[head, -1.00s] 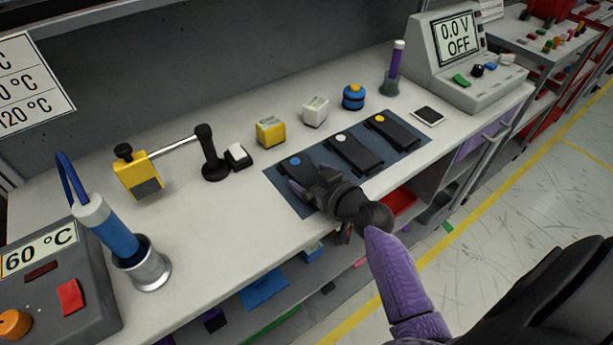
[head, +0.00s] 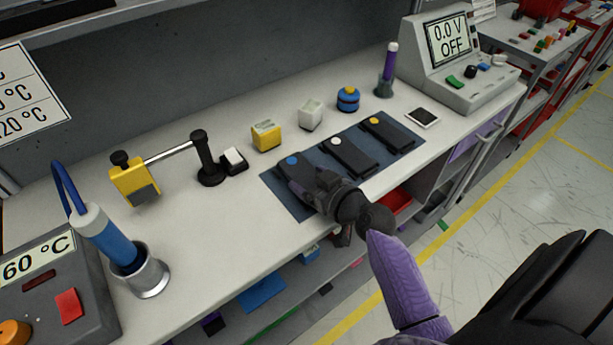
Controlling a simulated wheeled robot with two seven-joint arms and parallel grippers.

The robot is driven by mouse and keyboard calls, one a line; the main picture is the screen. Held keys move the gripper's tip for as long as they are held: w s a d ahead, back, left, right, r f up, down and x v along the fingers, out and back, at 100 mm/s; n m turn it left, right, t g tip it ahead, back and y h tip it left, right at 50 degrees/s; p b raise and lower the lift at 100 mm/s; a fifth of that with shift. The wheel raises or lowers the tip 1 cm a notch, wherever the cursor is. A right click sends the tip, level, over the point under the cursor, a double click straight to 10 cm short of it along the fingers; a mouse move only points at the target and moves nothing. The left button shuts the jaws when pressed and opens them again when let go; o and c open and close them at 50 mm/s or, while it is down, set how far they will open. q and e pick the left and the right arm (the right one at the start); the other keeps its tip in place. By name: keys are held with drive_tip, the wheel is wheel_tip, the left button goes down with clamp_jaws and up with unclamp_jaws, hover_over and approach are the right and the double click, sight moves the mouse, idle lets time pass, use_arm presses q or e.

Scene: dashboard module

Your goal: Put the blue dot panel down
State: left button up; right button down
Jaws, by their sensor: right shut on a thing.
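The blue dot panel (head: 296,169) is a dark slab with a blue dot at its far end. It is at the left end of the dark blue mat (head: 281,193); I cannot tell whether it touches the mat. My right gripper (head: 310,186) is shut on its near part and hides much of it. The white dot panel (head: 350,156) and the yellow dot panel (head: 391,134) lie to its right on the mat. My left gripper is not in view.
A yellow block (head: 266,136), a white block (head: 310,114) and a blue round part (head: 348,99) stand behind the mat. A black post tool (head: 208,163) is to the left.

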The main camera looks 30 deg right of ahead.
drive_tip(key=w+r+p+v, duration=0.1)
drive_tip(key=r+p+v, duration=0.1)
drive_tip(key=v, duration=1.2)
drive_tip(key=w+a+r+n+g+y, duration=0.4)
drive_tip(key=a+r+n+g+y, duration=0.2)
drive_tip(key=a+r+n+y, duration=0.5)
drive_tip(key=s+d+f+m+t+h, duration=0.5)
drive_tip(key=d+f+m+t+h, duration=0.1)
drive_tip(key=d+f+m+h, duration=0.5)
drive_tip(key=f+b+x, duration=0.1)
drive_tip(key=x, duration=0.4)
drive_tip(key=b+x, duration=0.1)
drive_tip(key=x, duration=0.4)
drive_tip(key=f+b+x, duration=0.1)
drive_tip(key=x, duration=0.5)
drive_tip(key=shift+s+d+f, duration=0.1)
drive_tip(key=shift+s+f, duration=0.25)
drive_tip(key=shift+s, duration=0.05)
unclamp_jaws()
